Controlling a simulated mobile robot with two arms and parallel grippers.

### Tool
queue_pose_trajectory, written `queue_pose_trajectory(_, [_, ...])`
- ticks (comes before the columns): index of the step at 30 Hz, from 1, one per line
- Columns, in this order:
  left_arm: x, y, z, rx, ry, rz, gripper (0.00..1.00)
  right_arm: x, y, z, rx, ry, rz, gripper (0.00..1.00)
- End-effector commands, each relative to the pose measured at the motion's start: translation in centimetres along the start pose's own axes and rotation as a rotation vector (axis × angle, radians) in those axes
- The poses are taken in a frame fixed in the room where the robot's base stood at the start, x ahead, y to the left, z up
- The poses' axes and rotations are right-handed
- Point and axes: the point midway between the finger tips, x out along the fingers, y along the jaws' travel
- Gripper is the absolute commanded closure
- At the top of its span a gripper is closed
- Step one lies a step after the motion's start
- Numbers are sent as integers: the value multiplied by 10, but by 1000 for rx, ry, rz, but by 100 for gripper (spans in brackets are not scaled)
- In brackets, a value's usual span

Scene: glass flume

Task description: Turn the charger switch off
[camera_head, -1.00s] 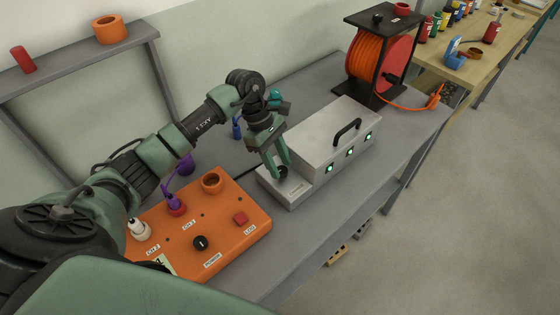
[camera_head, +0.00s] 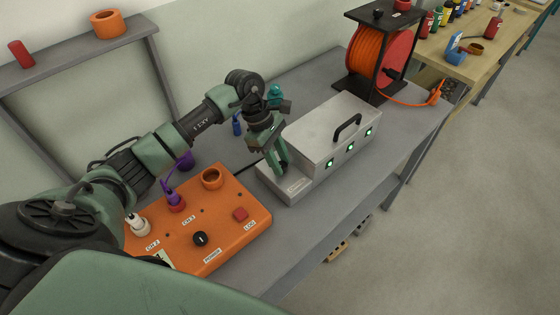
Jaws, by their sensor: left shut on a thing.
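The charger is a pale grey metal box (camera_head: 325,128) with a black carry handle and green-lit openings on its front side. A low step (camera_head: 293,190) at its left end carries a small label and the dark charger switch (camera_head: 285,168). My left gripper (camera_head: 280,167) reaches down onto this step and is shut on the switch. Its fingers hide much of the switch, so I cannot read its position. My right gripper is not in view.
An orange control box (camera_head: 225,240) with a black knob, a red button and plugs stands to the left. A cable reel (camera_head: 360,58) stands behind the charger. Bare grey bench (camera_head: 310,215) shows in front. A wooden table is at the upper right.

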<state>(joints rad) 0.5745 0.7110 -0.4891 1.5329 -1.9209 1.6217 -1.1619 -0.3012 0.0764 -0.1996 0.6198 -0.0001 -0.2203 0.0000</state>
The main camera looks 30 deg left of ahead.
Motion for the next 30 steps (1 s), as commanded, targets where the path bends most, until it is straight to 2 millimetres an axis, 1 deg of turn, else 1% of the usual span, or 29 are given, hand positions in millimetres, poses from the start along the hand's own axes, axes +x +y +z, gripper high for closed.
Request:
queue_pose_trajectory(1, [1,0,-2,-24,3,12,100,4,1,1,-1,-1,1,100])
queue_pose_trajectory(8, [2,-2,-2,-198,3,85,100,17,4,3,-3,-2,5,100])
queue_pose_trajectory(30, [4,-4,2,-843,-1,356,100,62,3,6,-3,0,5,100])
